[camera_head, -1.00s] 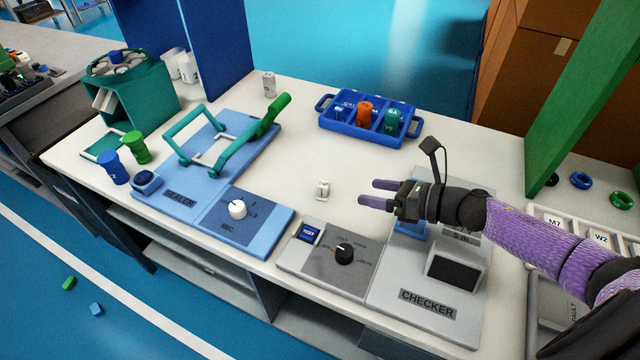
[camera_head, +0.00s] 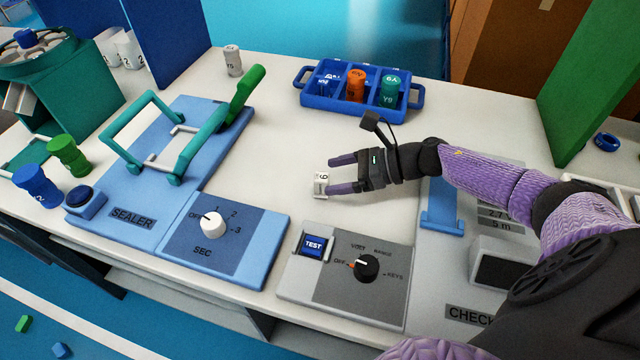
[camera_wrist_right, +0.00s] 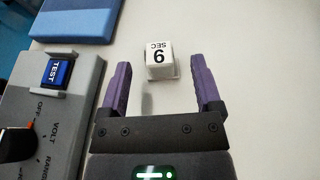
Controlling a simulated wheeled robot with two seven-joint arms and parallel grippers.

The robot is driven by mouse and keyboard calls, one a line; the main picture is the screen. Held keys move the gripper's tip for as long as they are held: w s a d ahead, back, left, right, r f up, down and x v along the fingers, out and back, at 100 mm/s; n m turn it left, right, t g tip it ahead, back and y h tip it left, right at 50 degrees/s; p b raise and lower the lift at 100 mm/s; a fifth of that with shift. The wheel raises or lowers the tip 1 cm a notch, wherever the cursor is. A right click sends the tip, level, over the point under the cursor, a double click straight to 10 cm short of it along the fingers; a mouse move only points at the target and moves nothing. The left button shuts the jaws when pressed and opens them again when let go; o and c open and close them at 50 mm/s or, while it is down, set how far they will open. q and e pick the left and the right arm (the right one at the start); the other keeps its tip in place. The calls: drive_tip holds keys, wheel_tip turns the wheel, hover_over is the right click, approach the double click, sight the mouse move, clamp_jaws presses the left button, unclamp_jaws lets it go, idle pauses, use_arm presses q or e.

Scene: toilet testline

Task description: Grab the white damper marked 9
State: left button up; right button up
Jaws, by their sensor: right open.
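The white damper marked 9 (camera_head: 321,185) stands on the white tabletop, between the sealer and the blue tray. My left gripper is not in view.
The blue sealer (camera_head: 225,240) with its teal handle lies left. The grey tester (camera_head: 345,305) lies in front of my right gripper. A blue tray (camera_head: 340,102) with several cylinders stands behind. Another white cylinder (camera_head: 232,60) stands at the back. Tabletop around the damper is clear.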

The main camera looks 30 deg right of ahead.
sight(322, 177)
drive_tip(key=x, duration=0.3)
drive_tip(key=shift+w+a, duration=0.1)
drive_tip(key=shift+a, duration=0.1)
clamp_jaws()
drive_tip(key=shift+r, duration=0.1)
